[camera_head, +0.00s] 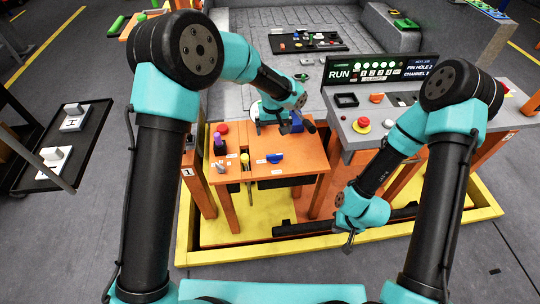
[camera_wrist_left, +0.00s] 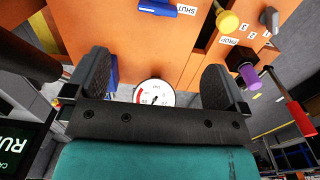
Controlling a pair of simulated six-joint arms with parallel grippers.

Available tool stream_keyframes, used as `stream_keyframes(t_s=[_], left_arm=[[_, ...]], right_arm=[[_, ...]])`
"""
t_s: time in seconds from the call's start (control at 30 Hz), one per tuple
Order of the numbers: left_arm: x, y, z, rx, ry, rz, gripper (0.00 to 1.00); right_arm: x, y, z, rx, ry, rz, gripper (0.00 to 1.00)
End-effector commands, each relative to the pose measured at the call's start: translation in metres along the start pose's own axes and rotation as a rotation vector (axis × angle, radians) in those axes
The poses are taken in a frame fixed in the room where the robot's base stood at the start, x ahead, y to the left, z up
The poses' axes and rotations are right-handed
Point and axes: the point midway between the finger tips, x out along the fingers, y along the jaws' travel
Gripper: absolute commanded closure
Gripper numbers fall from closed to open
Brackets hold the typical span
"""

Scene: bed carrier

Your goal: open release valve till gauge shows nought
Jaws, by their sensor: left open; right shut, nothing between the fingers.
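The round white gauge (camera_wrist_left: 155,95) with a red arc sits between my left fingers in the left wrist view, seen upside down; its reading is too small to tell. A blue handle (camera_wrist_left: 158,8) beside a SHUT label is on the orange panel; it also shows in the head view (camera_head: 275,158). Whether it is the release valve I cannot tell. My left gripper (camera_head: 284,128) is open and empty over the back of the orange stand, behind that handle. A blue part (camera_wrist_left: 112,72) shows beside one finger. My right gripper (camera_head: 349,243) is shut and empty, low over the yellow-edged base.
The console (camera_head: 400,115) at right has a red button (camera_head: 362,123) and a RUN display (camera_head: 380,72).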

Motion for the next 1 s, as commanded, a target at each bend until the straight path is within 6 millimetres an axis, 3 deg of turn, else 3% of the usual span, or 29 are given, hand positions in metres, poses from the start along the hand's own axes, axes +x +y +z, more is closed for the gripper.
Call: stream_keyframes(t_s=[0.13, 0.53, 0.73, 1.0], left_arm=[[-0.013, 0.009, -0.004, -0.012, 0.014, -0.023, 0.0], [-0.007, 0.008, -0.003, -0.011, 0.011, -0.023, 0.0], [0.013, 0.007, -0.003, -0.011, 0.01, -0.024, 0.0], [0.058, 0.006, -0.004, -0.011, 0.009, -0.024, 0.0]], right_arm=[[0.0, 0.0, 0.0, 0.0, 0.0, 0.0, 1.0], [0.0, 0.0, 0.0, 0.0, 0.0, 0.0, 1.0], [0.0, 0.0, 0.0, 0.0, 0.0, 0.0, 1.0], [0.0, 0.0, 0.0, 0.0, 0.0, 0.0, 1.0]])
